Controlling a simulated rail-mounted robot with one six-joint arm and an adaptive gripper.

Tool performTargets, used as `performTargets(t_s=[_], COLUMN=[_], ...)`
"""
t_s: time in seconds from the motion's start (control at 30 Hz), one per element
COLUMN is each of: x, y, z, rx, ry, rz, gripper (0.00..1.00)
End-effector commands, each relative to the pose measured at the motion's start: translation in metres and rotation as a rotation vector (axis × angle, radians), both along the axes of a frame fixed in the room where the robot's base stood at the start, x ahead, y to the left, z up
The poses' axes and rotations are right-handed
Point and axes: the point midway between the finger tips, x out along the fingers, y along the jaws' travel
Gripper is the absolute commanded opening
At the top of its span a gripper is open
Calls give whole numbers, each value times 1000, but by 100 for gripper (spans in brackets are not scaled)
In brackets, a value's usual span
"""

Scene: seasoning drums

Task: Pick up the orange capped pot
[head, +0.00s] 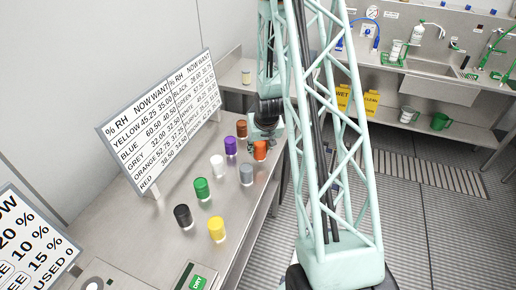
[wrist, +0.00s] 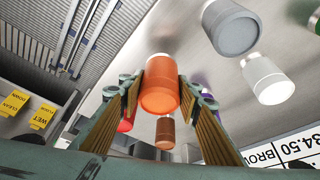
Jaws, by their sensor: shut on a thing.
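The orange capped pot (wrist: 160,88) is between the two fingers of my gripper (wrist: 163,92) in the wrist view, one finger on each side, and the gripper is shut on it. In the head view the orange pot (head: 260,151) shows at the far right part of the steel bench (head: 165,262), with my gripper (head: 263,137) right behind it. The pot looks upright. I cannot tell whether its base touches the bench. The fingers are partly hidden in the head view.
Close by stand a grey pot (head: 246,175), purple pot (head: 231,147), brown pot (head: 242,128) and white pot (head: 217,166). Green (head: 202,189), black (head: 183,216) and yellow (head: 217,229) pots stand nearer the front. A red pot (wrist: 125,124) shows beside my finger. A humidity board (head: 165,120) stands behind.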

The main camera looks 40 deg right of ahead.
Motion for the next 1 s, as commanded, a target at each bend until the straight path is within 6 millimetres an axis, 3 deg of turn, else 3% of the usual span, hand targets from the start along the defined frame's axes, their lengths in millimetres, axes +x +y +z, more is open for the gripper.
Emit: performTargets(t_s=[0.6,1.0], x=[-98,-116], y=[41,48], z=[9,10], rx=[0,0], ry=[1,-1], rz=[0,0], gripper=[18,18])
